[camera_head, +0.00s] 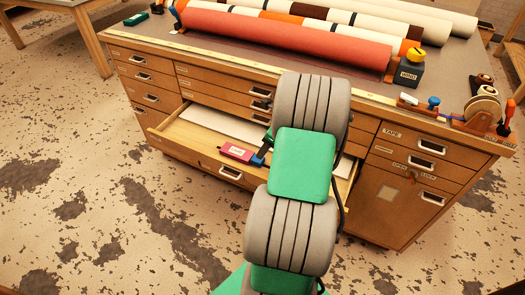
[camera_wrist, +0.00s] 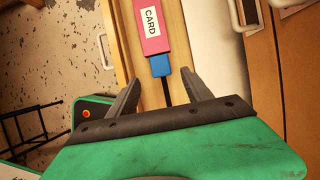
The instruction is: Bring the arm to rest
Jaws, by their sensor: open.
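My gripper (camera_wrist: 162,88) is open in the wrist view, its two dark fingers spread apart. A red tool with a white CARD label (camera_wrist: 140,20) lies just beyond the fingertips. It has a blue end (camera_wrist: 161,66) and a thin black rod that reaches between the fingers without visibly touching either. In the head view the red tool (camera_head: 237,153) is at the front edge of an open drawer (camera_head: 196,138). My grey and green arm reaches over this drawer and hides its right part. The fingers are mostly hidden behind the arm there.
Several foil rolls (camera_head: 290,40) lie across the cabinet top. A block marked WIND (camera_head: 408,74) and a tape dispenser (camera_head: 482,108) stand at the right. Closed drawers and a cupboard door (camera_head: 385,195) flank the open drawer. Bare floor (camera_head: 110,225) lies in front.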

